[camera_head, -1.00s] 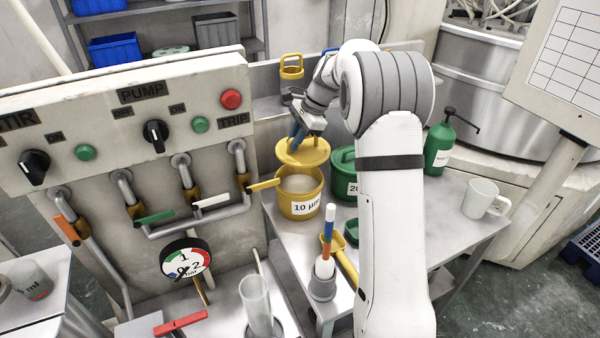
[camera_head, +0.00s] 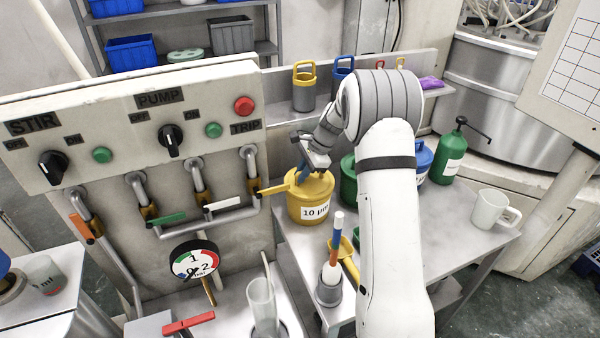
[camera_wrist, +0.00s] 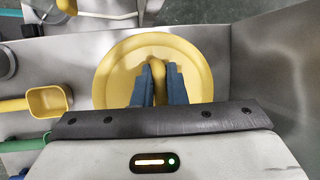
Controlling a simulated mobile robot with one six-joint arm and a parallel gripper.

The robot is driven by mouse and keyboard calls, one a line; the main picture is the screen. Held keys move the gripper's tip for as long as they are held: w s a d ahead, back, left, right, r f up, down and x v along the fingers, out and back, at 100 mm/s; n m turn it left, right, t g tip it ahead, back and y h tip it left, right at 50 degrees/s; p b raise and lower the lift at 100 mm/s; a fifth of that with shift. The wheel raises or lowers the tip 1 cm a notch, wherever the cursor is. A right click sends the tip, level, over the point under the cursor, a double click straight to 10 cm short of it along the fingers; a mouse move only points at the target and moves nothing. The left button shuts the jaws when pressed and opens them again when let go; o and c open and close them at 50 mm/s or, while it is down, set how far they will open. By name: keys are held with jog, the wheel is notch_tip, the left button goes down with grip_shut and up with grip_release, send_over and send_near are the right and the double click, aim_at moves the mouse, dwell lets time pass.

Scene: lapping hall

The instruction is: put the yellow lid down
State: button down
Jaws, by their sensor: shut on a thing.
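The yellow lid (camera_head: 318,184) is a round disc with a knob on top. In the head view it covers the mouth of the yellow pot (camera_head: 300,211) labelled "10 µm", on the steel table. I cannot tell whether it rests fully on the rim. My gripper (camera_head: 301,174) comes down from above, shut on the lid's knob. In the wrist view the lid (camera_wrist: 110,75) looks like a wide yellow disc, with the blue fingers of my gripper (camera_wrist: 158,88) on either side of the knob. The pot is hidden under the lid there.
The valve panel (camera_head: 110,120) stands close on the left, its yellow lever (camera_head: 273,190) beside the pot. A green pot (camera_head: 348,180) stands to the right, partly behind my arm. A yellow scoop (camera_head: 347,262) is in front. A white mug (camera_head: 490,208) stands on the right.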

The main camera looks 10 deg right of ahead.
aim_at(319, 182)
jog(key=shift+f, duration=0.1)
jog(key=c, duration=1.5)
grip_release()
jog(key=shift+o, duration=0.2)
jog(key=b+v, duration=0.1)
jog(key=v, duration=1.1)
